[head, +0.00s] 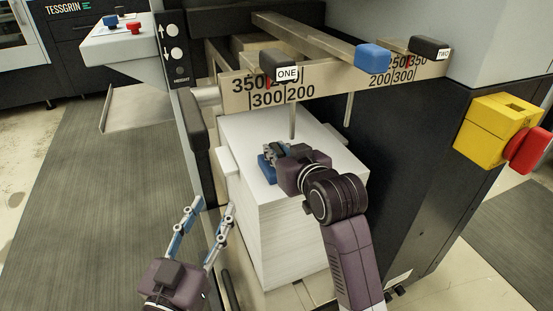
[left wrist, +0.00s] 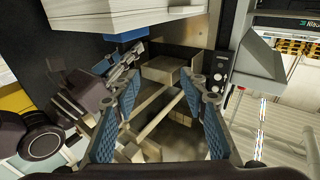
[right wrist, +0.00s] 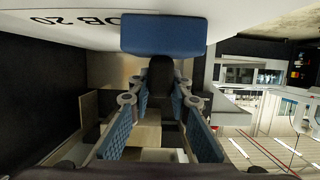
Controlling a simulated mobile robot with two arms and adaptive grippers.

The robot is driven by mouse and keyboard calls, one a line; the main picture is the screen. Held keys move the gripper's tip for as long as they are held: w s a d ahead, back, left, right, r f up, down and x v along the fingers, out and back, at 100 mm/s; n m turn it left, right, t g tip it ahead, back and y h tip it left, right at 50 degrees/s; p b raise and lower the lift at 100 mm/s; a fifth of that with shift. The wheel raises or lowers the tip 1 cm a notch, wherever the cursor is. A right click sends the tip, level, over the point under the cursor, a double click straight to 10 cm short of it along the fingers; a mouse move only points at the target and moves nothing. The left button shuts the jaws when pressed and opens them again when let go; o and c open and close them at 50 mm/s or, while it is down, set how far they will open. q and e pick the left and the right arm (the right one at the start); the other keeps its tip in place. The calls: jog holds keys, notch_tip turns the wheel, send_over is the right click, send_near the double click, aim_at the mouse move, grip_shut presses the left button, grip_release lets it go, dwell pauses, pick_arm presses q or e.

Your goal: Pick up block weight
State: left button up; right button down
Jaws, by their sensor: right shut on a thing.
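The block weight has a blue base (head: 266,170) and, in the right wrist view, a black handle (right wrist: 161,78). Its blue base (right wrist: 165,35) also shows there. It is at the top of the white paper stack (head: 262,222), near the left edge; I cannot tell if it touches the paper. My right gripper (head: 274,152) is shut on the black handle, its fingers on either side. In the left wrist view the blue base (left wrist: 126,46) shows beside the right gripper. My left gripper (head: 212,207) is open and empty, lower left of the stack.
A beam (head: 262,91) with printed numbers crosses behind the stack. It carries black blocks marked ONE (head: 277,66) and TWO (head: 429,47), and a blue block (head: 372,57). Thin metal rods hang over the stack. A yellow box with a red button (head: 500,128) juts out right.

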jog(key=shift+r, duration=0.3)
